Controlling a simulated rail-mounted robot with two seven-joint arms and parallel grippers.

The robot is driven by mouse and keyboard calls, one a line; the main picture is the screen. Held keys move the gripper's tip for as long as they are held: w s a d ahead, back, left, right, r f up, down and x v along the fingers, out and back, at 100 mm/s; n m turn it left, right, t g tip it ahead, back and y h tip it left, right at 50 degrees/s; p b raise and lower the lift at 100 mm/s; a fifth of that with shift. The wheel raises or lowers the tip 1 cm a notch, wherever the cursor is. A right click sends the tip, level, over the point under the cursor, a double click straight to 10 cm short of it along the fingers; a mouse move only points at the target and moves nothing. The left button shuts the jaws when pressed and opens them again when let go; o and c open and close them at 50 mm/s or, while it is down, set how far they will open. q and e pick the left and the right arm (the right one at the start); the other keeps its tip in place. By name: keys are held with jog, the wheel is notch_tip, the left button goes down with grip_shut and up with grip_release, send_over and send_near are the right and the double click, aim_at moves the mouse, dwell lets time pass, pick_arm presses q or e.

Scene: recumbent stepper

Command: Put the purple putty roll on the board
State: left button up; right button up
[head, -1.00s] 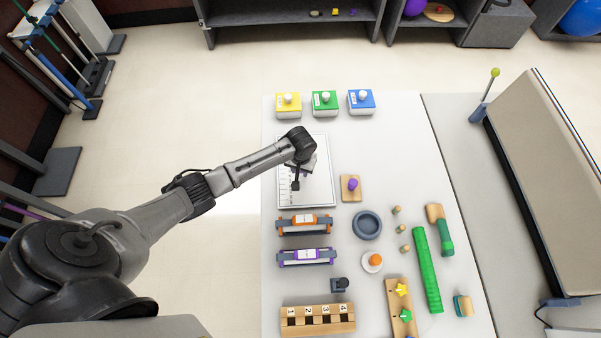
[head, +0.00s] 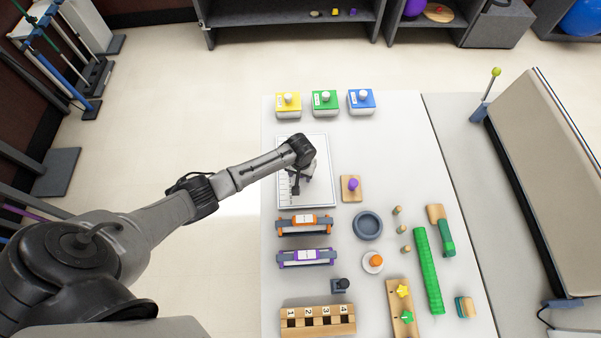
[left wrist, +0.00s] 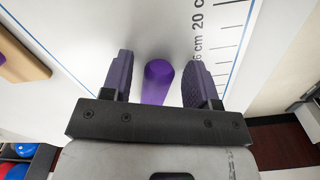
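The purple putty roll (left wrist: 157,82) shows in the left wrist view between the two fingers of my left gripper (left wrist: 157,85). There is a gap on each side of it, so the gripper is open around it. The white board (head: 322,197) with a blue border and a centimetre scale is behind the roll. The roll looks to be on or just over the board; I cannot tell whether it touches. In the head view my left gripper (head: 298,184) is over the board and hides the roll. My right gripper is not in view.
A wooden block with a purple knob (head: 352,184) is right of the board. Orange (head: 305,224) and purple (head: 305,257) framed devices lie in front of it. Yellow (head: 288,104), green (head: 324,103) and blue (head: 361,102) boxes stand behind. A grey bowl (head: 367,225) is front right.

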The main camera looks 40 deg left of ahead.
pick_arm(q)
notch_tip(320, 180, up, 11)
jog(key=p, duration=0.2)
jog(key=s+d+f+m+t, duration=0.1)
jog(key=s+d+m, duration=0.3)
jog(key=s+d, duration=0.7)
jog(key=s+r+m+t, duration=0.1)
jog(key=s+r, duration=0.1)
jog(key=s, duration=0.3)
jog(key=s+r+m, duration=0.1)
jog(key=s+r, duration=0.1)
jog(key=s, duration=0.4)
jog(key=s+a+r+t, duration=0.1)
jog(key=s+r, duration=0.2)
jog(key=s, duration=0.3)
jog(key=shift+s+m+t, duration=0.1)
jog(key=shift+m+t, duration=0.2)
jog(key=shift+m, duration=0.1)
